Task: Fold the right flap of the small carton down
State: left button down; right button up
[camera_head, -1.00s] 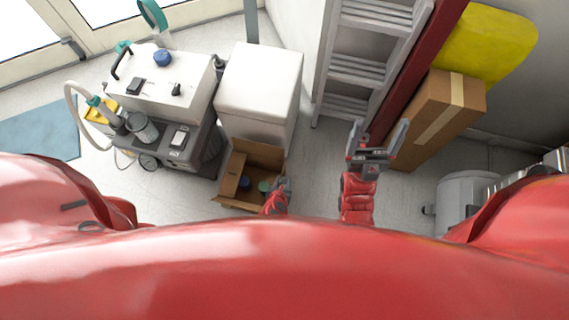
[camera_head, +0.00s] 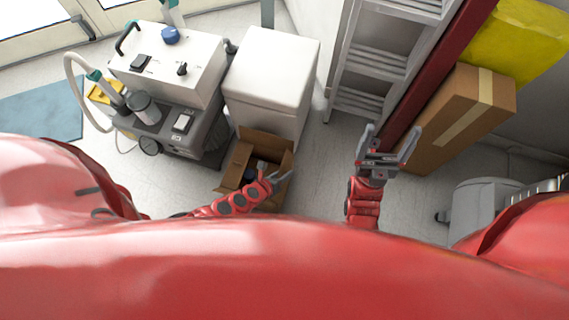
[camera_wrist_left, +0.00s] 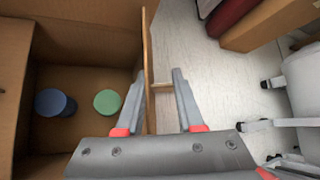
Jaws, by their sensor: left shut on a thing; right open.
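The small brown carton (camera_head: 240,160) stands open on the floor in front of the white cabinet. In the left wrist view its inside (camera_wrist_left: 80,60) holds a blue round item (camera_wrist_left: 52,102) and a green one (camera_wrist_left: 107,102). The carton's right flap (camera_wrist_left: 149,55) stands up, seen nearly edge-on. My left gripper (camera_head: 272,173) is at the carton's right side; in the wrist view its fingers (camera_wrist_left: 160,100) lie on either side of this flap. My right gripper (camera_head: 386,152) is open and empty, to the right of the carton above the floor.
A white cabinet (camera_head: 270,80) stands behind the carton, with a wheeled dental unit (camera_head: 170,90) to its left. A ladder (camera_head: 380,60) and a large taped carton (camera_head: 460,115) are at the right. A grey wheeled unit (camera_head: 480,205) stands at the lower right.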

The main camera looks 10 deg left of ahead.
pick_arm(q)
jog(key=c, duration=0.6)
grip_release()
jog(key=shift+s+a+r+p, duration=0.2)
jog(key=shift+r+p, duration=0.1)
jog(key=p+v, duration=0.4)
jog(key=v, duration=1.2)
jog(key=shift+s+a, duration=0.2)
jog(key=shift+s, duration=0.1)
